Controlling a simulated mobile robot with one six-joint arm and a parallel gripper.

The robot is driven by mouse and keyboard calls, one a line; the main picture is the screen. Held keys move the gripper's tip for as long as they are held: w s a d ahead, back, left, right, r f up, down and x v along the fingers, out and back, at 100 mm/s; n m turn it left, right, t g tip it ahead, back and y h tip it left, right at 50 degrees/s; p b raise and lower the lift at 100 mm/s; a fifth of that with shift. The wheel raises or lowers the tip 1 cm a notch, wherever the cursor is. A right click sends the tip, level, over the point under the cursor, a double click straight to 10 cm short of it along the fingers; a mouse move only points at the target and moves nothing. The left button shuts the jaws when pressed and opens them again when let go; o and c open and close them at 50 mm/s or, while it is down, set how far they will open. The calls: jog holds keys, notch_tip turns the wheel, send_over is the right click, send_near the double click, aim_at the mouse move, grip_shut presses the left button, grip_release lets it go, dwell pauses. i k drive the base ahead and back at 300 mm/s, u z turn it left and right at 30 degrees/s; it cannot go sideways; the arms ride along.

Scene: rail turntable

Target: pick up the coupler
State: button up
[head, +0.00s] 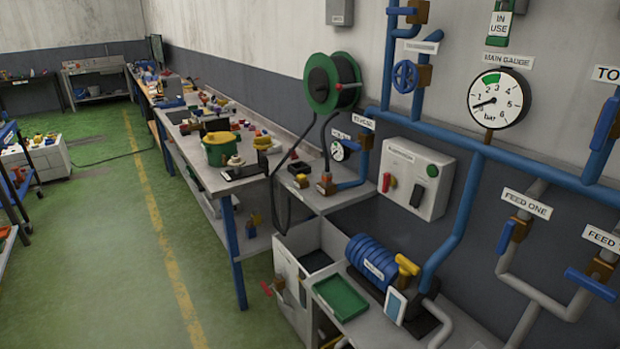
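I cannot single out the coupler for sure in the head view. A brass-brown fitting (325,186) sits on the grey wall shelf at the foot of a black hose, beside a blue pipe. A small brown piece (279,283) with a red part beside it shows at the left side of the pale cabinet below. Either is too small to name surely. A green tray (340,297) on the low bench looks empty. My gripper is not in view.
A green hose reel (331,82) hangs on the wall above the shelf (345,198). A blue motor-like unit (370,262) stands behind the tray. A long cluttered workbench (205,172) runs along the wall.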

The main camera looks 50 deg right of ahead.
aim_at(327, 174)
jog(key=z, duration=0.05)
jog(key=i, duration=1.3)
